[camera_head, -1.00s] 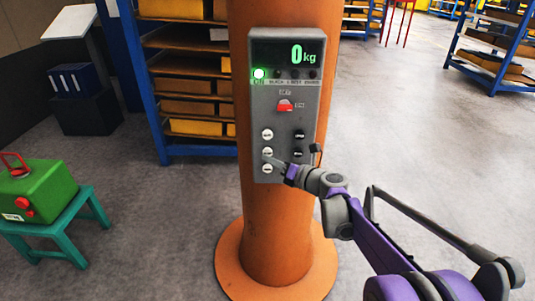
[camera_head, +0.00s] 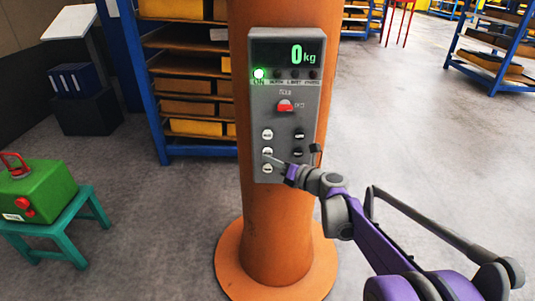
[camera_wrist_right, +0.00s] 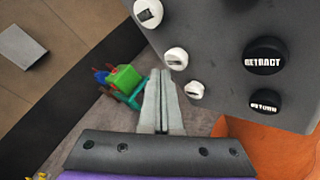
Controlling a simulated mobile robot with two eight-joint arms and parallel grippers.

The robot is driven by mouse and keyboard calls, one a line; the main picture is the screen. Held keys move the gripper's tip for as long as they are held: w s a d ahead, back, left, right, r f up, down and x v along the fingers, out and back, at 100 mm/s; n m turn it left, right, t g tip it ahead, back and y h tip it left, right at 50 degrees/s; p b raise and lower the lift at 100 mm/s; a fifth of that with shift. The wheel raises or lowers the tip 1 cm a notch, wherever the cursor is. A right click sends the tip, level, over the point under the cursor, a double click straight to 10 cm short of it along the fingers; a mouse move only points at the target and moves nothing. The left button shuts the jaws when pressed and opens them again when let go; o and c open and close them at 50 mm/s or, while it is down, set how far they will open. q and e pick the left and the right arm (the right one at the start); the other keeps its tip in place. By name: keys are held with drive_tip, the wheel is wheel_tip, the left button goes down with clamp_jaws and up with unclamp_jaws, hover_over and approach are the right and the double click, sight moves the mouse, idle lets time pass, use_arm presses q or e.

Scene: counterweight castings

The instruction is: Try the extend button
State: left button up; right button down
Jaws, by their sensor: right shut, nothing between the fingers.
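A grey control panel (camera_head: 284,120) is fixed to an orange column. It has a column of white buttons on the left, two black buttons on the right and a red switch (camera_head: 285,105). The wrist view shows black buttons reading RETRACT (camera_wrist_right: 265,57) and RETURN (camera_wrist_right: 265,104). The white buttons' labels are not readable, so I cannot tell which is extend. My right gripper (camera_head: 271,158) is shut and empty, its tips by the middle white button (camera_wrist_right: 176,58). I cannot tell whether they touch it. My left gripper is out of view.
The display (camera_head: 288,54) reads 0 kg, with a green lamp (camera_head: 259,74) lit beneath it. The orange column (camera_head: 275,230) has a wide round base. A green box (camera_head: 40,190) sits on a teal stool (camera_head: 60,222) at left.

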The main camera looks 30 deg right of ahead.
drive_tip(key=shift+w, duration=0.1)
idle(0.6)
drive_tip(key=shift+w+d, duration=0.25)
drive_tip(key=shift+w, duration=0.05)
drive_tip(key=shift+w+d, duration=0.25)
drive_tip(key=shift+w, duration=0.1)
idle(0.6)
drive_tip(key=shift+s, duration=0.1)
idle(3.5)
drive_tip(key=shift+s+a, duration=0.5)
drive_tip(key=shift+s, duration=0.15)
drive_tip(key=shift+s+a, duration=0.45)
drive_tip(key=shift+s, duration=0.25)
drive_tip(key=shift+s+a, duration=0.4)
drive_tip(key=shift+s, duration=0.3)
drive_tip(key=shift+s+a, duration=0.45)
drive_tip(key=shift+s, duration=0.25)
